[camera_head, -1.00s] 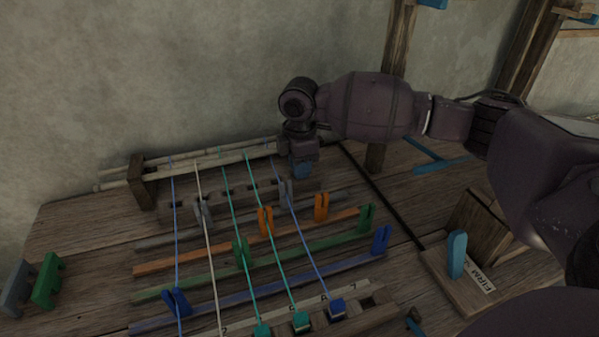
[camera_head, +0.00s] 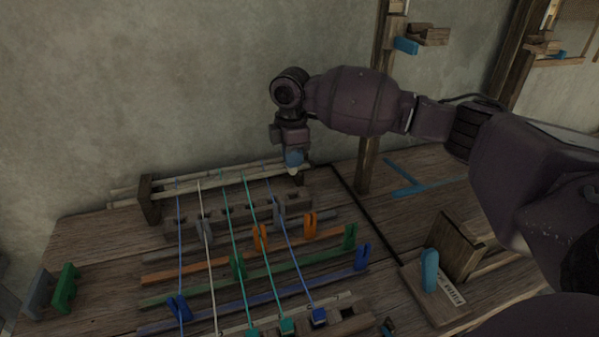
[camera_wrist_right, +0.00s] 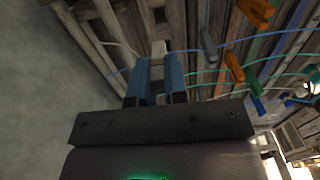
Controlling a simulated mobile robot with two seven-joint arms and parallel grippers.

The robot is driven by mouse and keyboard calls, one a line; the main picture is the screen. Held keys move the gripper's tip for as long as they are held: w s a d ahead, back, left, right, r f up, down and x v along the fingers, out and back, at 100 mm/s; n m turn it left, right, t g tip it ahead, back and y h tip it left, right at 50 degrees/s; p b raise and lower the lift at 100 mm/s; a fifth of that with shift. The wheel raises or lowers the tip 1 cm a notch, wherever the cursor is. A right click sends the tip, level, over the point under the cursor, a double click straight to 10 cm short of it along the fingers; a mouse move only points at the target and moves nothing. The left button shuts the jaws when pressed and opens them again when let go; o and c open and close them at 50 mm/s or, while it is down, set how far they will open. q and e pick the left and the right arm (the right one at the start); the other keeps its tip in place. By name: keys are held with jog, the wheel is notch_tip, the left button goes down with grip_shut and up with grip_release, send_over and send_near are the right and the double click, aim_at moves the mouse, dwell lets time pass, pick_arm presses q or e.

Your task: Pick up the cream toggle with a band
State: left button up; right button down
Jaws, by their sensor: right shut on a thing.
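My right gripper (camera_head: 293,158), with blue fingers, hangs pointing down above the back right end of the loom's grey notched rack. It is shut on the cream toggle, whose pale tip (camera_head: 293,171) just shows under the fingers. In the right wrist view the cream toggle (camera_wrist_right: 158,49) sticks out between the two blue fingers (camera_wrist_right: 159,80); a band on it cannot be made out. My left gripper is not in view.
The grey notched rack (camera_head: 238,214) carries blue, white and teal threads. Orange, green and blue rails with forked pegs lie in front. A wooden stand with a blue peg (camera_head: 429,270) is at right. A post (camera_head: 376,120) rises behind my right arm.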

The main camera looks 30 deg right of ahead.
notch_tip(320, 180, up, 9)
jog(key=p, duration=0.4)
jog(key=shift+r, duration=0.55)
jog(key=shift+r+p, duration=0.25)
jog(key=shift+p, duration=0.15)
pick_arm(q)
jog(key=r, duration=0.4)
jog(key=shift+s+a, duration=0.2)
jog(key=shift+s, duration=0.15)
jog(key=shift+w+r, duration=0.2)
